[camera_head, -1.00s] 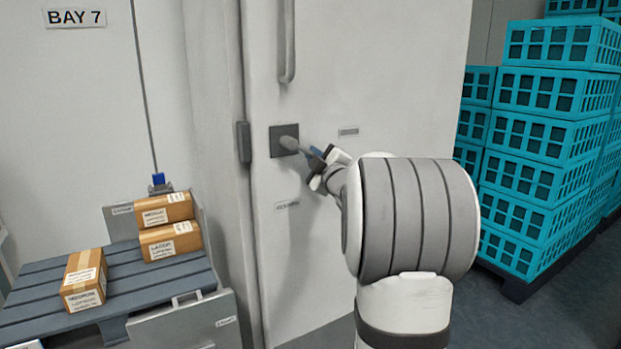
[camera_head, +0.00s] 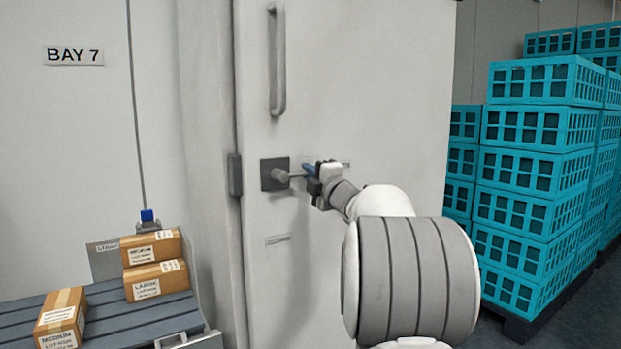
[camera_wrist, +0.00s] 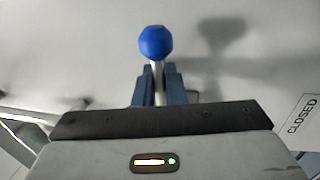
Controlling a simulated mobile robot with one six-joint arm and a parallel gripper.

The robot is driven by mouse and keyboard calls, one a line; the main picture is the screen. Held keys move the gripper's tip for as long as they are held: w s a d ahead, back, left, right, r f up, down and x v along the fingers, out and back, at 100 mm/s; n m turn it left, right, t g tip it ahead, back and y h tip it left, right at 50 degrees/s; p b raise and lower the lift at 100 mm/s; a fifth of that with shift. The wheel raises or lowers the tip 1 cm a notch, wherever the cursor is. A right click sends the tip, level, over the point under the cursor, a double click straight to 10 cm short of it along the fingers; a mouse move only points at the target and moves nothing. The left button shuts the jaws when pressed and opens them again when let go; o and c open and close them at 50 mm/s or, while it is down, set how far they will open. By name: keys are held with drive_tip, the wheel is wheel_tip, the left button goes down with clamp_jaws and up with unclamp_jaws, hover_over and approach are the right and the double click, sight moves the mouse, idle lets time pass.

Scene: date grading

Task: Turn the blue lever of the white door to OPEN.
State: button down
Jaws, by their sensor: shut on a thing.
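The white door (camera_head: 385,85) fills the middle of the head view. Its lever has a grey hub on a dark square plate (camera_head: 266,182), and a thin shaft points right, nearly level. The lever's blue knob (camera_head: 309,170) is at the outer end and shows clearly in the wrist view (camera_wrist: 157,42). My gripper (camera_wrist: 157,85) is shut on the lever shaft just short of the knob. A CLOSED label (camera_wrist: 300,117) is at the right of the wrist view. Two small labels on the door, one right of the lever (camera_head: 346,164), one below (camera_head: 278,239), are unreadable in the head view.
A long grey vertical handle (camera_head: 278,60) is above the lever. A dark slatted pallet (camera_head: 20,311) with cardboard boxes (camera_head: 156,282) stands at lower left. Stacked turquoise crates (camera_head: 540,130) stand at right. A BAY 7 sign (camera_head: 73,55) hangs on the left wall.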

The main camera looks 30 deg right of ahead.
drive_tip(key=shift+r, duration=0.1)
drive_tip(key=c, duration=1.6)
unclamp_jaws()
drive_tip(key=s+f, duration=0.1)
drive_tip(key=s, duration=0.6)
drive_tip(key=shift+s+f+p, duration=0.3)
drive_tip(key=shift+p, duration=0.1)
drive_tip(key=shift+d, duration=0.1)
